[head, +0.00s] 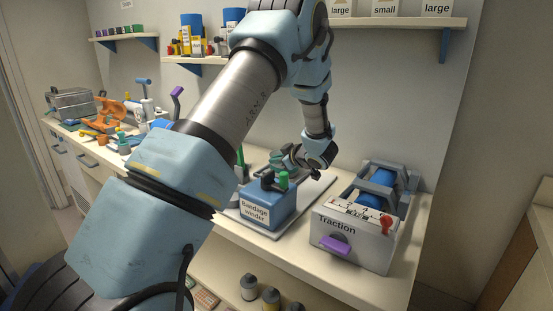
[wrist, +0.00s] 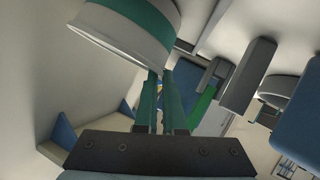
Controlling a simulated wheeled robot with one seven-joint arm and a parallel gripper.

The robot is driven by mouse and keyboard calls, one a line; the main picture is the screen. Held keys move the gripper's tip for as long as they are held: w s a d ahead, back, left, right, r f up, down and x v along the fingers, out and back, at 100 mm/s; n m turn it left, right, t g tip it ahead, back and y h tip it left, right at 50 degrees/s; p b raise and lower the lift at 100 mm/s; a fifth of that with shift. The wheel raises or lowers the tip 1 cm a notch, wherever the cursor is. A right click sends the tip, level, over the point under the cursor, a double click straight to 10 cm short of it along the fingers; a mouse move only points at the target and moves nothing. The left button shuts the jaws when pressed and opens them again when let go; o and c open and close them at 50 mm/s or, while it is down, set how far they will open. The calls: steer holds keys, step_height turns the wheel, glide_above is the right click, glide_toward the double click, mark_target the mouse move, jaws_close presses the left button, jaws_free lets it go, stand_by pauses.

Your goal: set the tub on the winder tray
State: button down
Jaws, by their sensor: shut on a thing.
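My gripper (wrist: 162,75) is shut on the tub (wrist: 112,38), a round white tub with a teal band, at the upper left of the wrist view. In the head view my gripper (head: 278,160) is above and behind the blue bandage winder (head: 264,207). I cannot clearly make out the tub there. A pale flat tray (head: 313,193) lies under and beside the winder on the counter. I cannot tell whether the tub touches anything below it.
The traction box (head: 350,240), with a purple handle and blue rollers, stands just right of the tray. Orange and other supplies (head: 112,115) crowd the counter's left part. Wall shelves (head: 400,22) hang above. Bottles (head: 249,287) stand on a shelf below.

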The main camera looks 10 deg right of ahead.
steer(key=shift+f, duration=0.1)
steer(key=c, duration=1)
jaws_free()
steer(key=b+v, duration=0.3)
steer(key=v, duration=0.9)
